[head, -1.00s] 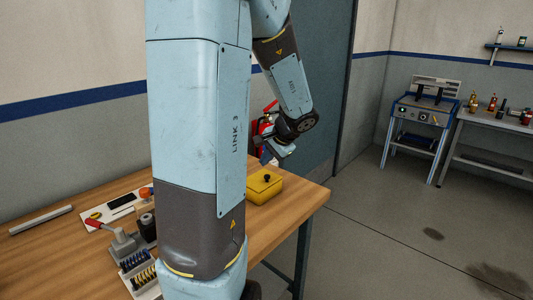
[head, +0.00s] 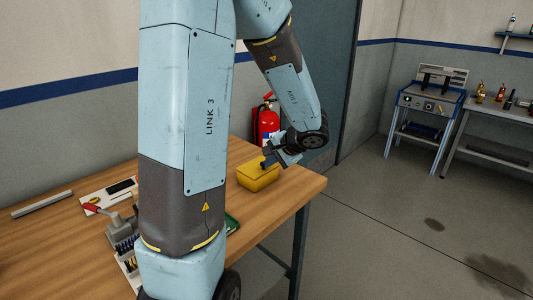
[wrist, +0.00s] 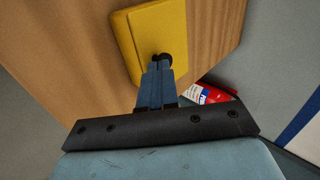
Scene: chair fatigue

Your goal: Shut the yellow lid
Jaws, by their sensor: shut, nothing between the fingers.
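The yellow box (head: 258,180) stands near the right end of the wooden table. Its yellow lid (wrist: 150,35) lies over the box, with a black knob (wrist: 165,58) on top. I cannot tell whether the lid sits fully down. My gripper (head: 265,163) is at the top of the box, fingers pointing down onto the lid. In the wrist view the blue fingers (wrist: 158,68) are together and empty, their tips right beside the knob and partly hiding it. Whether they touch it is unclear.
A red fire extinguisher (head: 266,122) stands behind the table (head: 185,255). My arm hides the table's middle.

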